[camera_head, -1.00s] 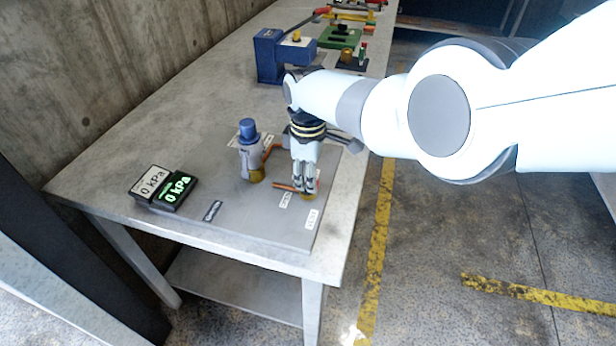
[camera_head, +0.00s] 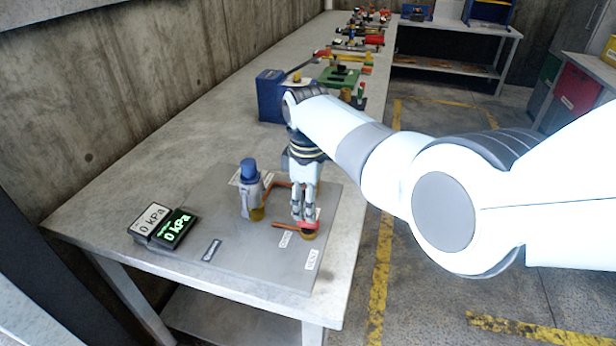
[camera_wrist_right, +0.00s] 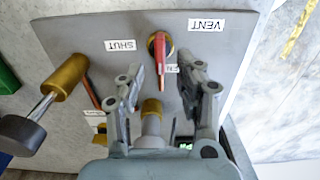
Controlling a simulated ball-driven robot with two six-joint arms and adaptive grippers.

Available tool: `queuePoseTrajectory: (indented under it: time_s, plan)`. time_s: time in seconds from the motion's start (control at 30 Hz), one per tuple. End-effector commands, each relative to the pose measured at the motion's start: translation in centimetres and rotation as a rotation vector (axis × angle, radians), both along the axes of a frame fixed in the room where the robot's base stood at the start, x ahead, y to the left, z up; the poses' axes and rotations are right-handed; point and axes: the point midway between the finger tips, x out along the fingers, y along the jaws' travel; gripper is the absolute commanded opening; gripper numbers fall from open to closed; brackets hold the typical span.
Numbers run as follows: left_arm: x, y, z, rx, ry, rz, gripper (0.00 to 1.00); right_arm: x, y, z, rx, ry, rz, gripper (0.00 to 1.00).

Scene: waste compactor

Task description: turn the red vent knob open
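The red vent knob (camera_wrist_right: 168,62) sits on a brass base (camera_wrist_right: 158,42) between the labels SHUT (camera_wrist_right: 119,45) and VENT (camera_wrist_right: 207,25) on the grey panel. Its red part also shows in the head view (camera_head: 309,225). My right gripper (camera_head: 303,216) points down at the knob from above. In the right wrist view my right gripper (camera_wrist_right: 166,80) has its two fingers spread, with the red knob in the gap near the tips. I cannot tell whether a fingertip touches it. Another label beside the knob is partly hidden by a finger. My left gripper is out of view.
A grey valve body with a blue cap (camera_head: 249,172) stands left of my gripper, by an orange pipe (camera_head: 275,185). Two gauges (camera_head: 163,226) at the panel's left read 0 kPa. A blue box (camera_head: 270,95) and several tools stand farther back.

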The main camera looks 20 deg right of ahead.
Motion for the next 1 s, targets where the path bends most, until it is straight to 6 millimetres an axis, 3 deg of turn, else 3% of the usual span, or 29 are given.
queuePoseTrajectory:
  time_s: [0.2,0.4,0.87,1.0]
  plan:
    - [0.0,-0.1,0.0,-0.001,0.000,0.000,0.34,0.1,0.0,4.8,0.000,-0.005,-0.001,0.36]
    - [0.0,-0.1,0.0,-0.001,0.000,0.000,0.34,0.1,0.0,7.3,-0.001,-0.003,0.000,0.36]
    - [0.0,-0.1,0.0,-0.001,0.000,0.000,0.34,0.1,0.0,7.8,-0.001,-0.002,0.000,0.36]
    - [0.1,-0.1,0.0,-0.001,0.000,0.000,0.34,-0.7,-0.6,7.0,-0.001,-0.005,-0.031,0.36]
